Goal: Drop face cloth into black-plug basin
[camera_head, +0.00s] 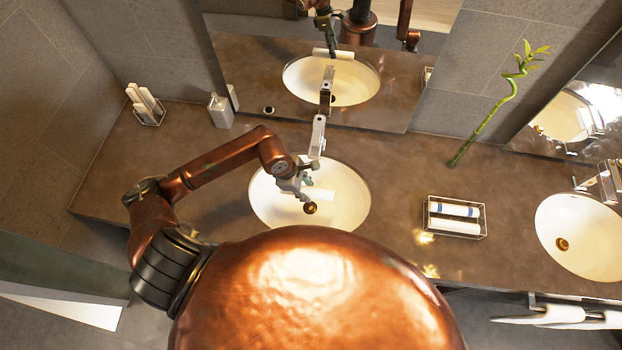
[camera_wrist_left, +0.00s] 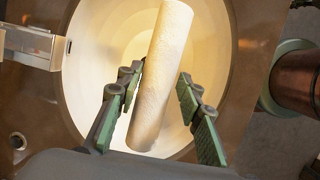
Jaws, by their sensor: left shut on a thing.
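My left gripper (camera_head: 306,181) is over the left basin (camera_head: 264,208), shut on a rolled white face cloth (camera_head: 322,195). In the left wrist view the cloth (camera_wrist_left: 161,70) runs lengthwise between the green-padded fingers (camera_wrist_left: 160,88), with the cream basin (camera_wrist_left: 215,50) behind it. A round, dark brass-coloured fitting (camera_head: 310,208) shows near the gripper in the left basin; I cannot tell for sure that it is the plug. The right basin (camera_head: 560,215) has a gold plug (camera_head: 562,244). My right gripper is not in view.
A wire tray (camera_head: 456,234) with rolled cloths stands between the basins. A chrome tap (camera_head: 317,138) rises behind the left basin. A bottle (camera_head: 220,111), a rack of white rolls (camera_head: 146,104) and a bamboo stem (camera_head: 490,113) stand farther back.

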